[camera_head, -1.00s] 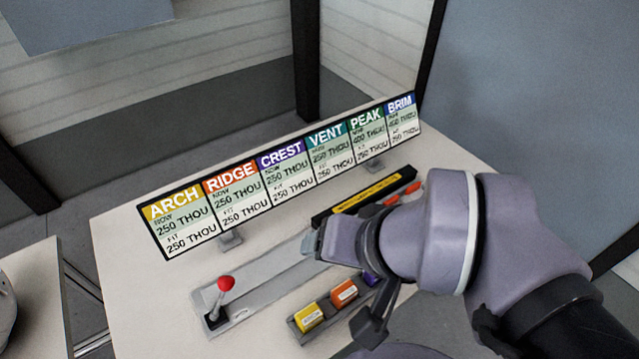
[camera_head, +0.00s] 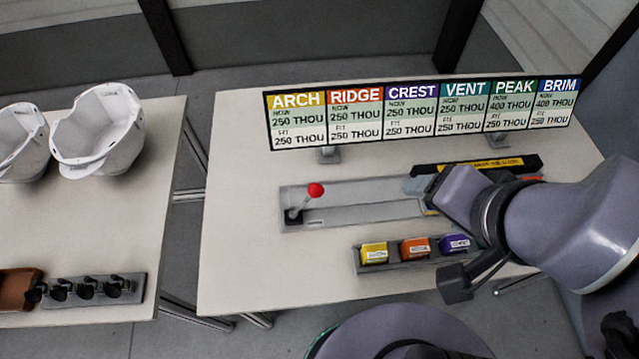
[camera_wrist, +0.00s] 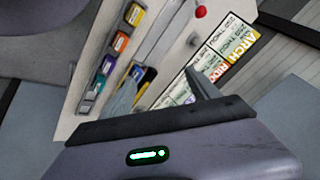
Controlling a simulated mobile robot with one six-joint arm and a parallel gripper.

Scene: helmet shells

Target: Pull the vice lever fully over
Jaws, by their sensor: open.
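The vice lever (camera_head: 305,202) is a short grey stick with a red ball knob (camera_head: 316,190). It rises from the left end of a long grey plate (camera_head: 365,212) and leans up to the right. The red knob also shows at the top of the wrist view (camera_wrist: 201,11). My gripper (camera_head: 422,197) is over the right end of the plate, well to the right of the lever and apart from it. In the wrist view my gripper's fingers (camera_wrist: 160,92) are spread with nothing held. My arm hides part of the plate's right end.
A sign board (camera_head: 420,115) with coloured headings stands behind the plate. A rack (camera_head: 395,262) of yellow, orange and purple blocks lies in front. A black bar with a yellow label (camera_head: 480,166) is behind my gripper. White helmet shells (camera_head: 97,130) sit on the left table.

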